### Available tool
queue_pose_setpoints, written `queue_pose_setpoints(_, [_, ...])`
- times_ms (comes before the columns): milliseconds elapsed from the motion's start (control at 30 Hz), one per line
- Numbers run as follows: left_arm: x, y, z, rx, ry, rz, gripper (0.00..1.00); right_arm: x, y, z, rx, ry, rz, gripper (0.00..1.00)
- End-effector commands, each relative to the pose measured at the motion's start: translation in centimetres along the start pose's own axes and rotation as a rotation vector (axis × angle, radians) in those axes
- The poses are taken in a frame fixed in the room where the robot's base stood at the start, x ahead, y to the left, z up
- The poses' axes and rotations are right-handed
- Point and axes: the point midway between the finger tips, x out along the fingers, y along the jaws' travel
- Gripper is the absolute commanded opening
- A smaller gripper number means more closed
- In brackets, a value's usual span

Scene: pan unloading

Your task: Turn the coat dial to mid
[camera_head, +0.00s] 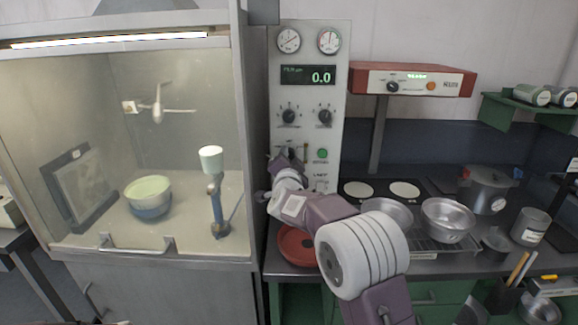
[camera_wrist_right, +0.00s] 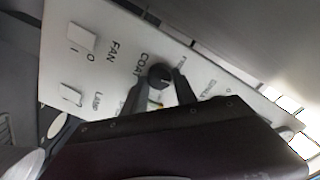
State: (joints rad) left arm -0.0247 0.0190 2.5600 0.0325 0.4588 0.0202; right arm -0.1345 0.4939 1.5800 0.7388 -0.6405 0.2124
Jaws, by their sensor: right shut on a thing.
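The coat dial (camera_wrist_right: 159,72) is a round black knob on a pale panel beside the printed word COAT. In the right wrist view, my right gripper (camera_wrist_right: 160,82) has its two dark fingers on either side of the knob and is shut on it. In the head view, my right gripper (camera_head: 284,163) is at the lower part of the grey control panel (camera_head: 275,90) and mostly hides the dial. Which mark the dial points to cannot be read. My left gripper is not in view.
The panel also has two upper black knobs (camera_head: 288,115), a green button (camera_head: 322,154) and a display (camera_head: 308,75) reading 0.0. A glass-fronted cabinet (camera_head: 245,100) stands to the left. Metal bowls (camera_head: 448,218) and a red pan (camera_head: 296,246) are on the counter near my arm.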

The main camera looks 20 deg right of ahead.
Motion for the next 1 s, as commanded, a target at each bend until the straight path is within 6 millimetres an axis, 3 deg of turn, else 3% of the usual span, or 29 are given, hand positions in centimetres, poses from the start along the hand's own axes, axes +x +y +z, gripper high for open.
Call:
queue_pose_setpoints(400, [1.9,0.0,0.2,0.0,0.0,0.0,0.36,0.0,0.2,0.1,0.179,0.0,0.001,0.0])
queue_pose_setpoints(967, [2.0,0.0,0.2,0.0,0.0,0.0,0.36,0.0,0.2,0.1,0.205,-0.001,0.003,0.0])
queue_pose_setpoints(1000, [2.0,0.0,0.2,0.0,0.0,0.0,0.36,0.0,0.2,0.1,0.204,-0.001,0.003,0.39])
